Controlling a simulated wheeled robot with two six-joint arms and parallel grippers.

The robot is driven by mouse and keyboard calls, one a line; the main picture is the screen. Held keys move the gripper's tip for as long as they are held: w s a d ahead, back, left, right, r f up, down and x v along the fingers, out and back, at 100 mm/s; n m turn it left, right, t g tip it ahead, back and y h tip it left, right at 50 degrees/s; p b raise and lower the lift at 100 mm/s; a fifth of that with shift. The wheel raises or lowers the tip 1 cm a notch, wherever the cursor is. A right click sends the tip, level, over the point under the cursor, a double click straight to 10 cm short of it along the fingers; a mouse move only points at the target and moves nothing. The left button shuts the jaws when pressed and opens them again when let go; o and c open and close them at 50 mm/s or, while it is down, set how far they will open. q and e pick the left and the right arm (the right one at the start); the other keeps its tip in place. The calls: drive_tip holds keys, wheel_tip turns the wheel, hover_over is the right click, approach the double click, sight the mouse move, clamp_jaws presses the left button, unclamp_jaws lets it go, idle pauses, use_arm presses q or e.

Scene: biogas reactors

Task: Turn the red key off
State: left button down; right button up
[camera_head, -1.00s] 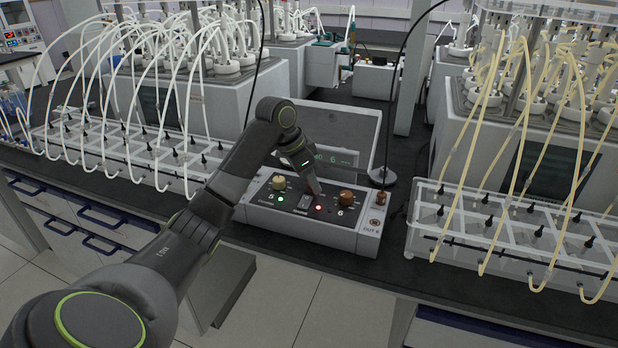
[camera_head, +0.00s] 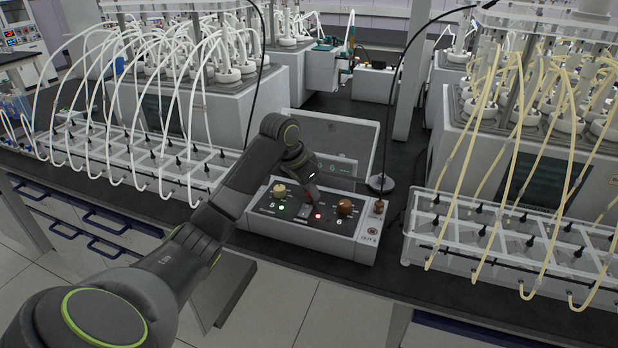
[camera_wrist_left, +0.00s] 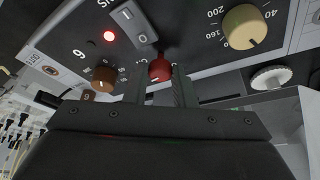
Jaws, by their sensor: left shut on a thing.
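The grey control box (camera_head: 308,243) stands on the black bench, its sloped dark panel carrying knobs, lights and a rocker switch. My left gripper (camera_head: 313,198) reaches down to the panel's upper middle. In the left wrist view, the red key (camera_wrist_left: 159,69) sits on the panel between the two fingertips of my left gripper (camera_wrist_left: 158,88), which is shut on it. The head view hides most of the key behind the gripper. My right gripper is in neither view.
A cream knob (camera_wrist_left: 244,27) and a brown knob (camera_wrist_left: 104,78) flank the red key. A red light (camera_wrist_left: 109,36) glows on the panel, and a green light (camera_head: 281,207) glows at its left. Tubed reactor racks (camera_head: 130,160) stand on both sides.

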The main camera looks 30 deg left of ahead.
use_arm(q)
drive_tip(key=n+y+p, duration=0.1)
drive_tip(key=n+p, duration=0.2)
drive_tip(key=p, duration=0.2)
drive_tip(key=n+y+p, duration=0.1)
drive_tip(key=n+p, duration=0.3)
drive_tip(key=p, duration=0.2)
drive_tip(key=n+y+p, duration=0.2)
drive_tip(key=n+p, duration=0.1)
drive_tip(key=p, duration=0.3)
drive_tip(key=shift+w+d+r+n, duration=0.1)
drive_tip(key=shift+d+r+n, duration=0.3)
drive_tip(key=shift+d+f+n+g+y+p, duration=0.15)
drive_tip(key=shift+n+g+y+p, duration=0.3)
drive_tip(key=shift+n+p, duration=0.6)
drive_tip(key=shift+w+n+g+y+p, duration=0.15)
drive_tip(key=shift+n+g+y+p, duration=0.15)
drive_tip(key=shift+n, duration=1.05)
drive_tip(key=shift+f, duration=0.1)
drive_tip(key=c, duration=1.2)
unclamp_jaws()
drive_tip(key=shift+c, duration=0.2)
drive_tip(key=shift+f, duration=0.1)
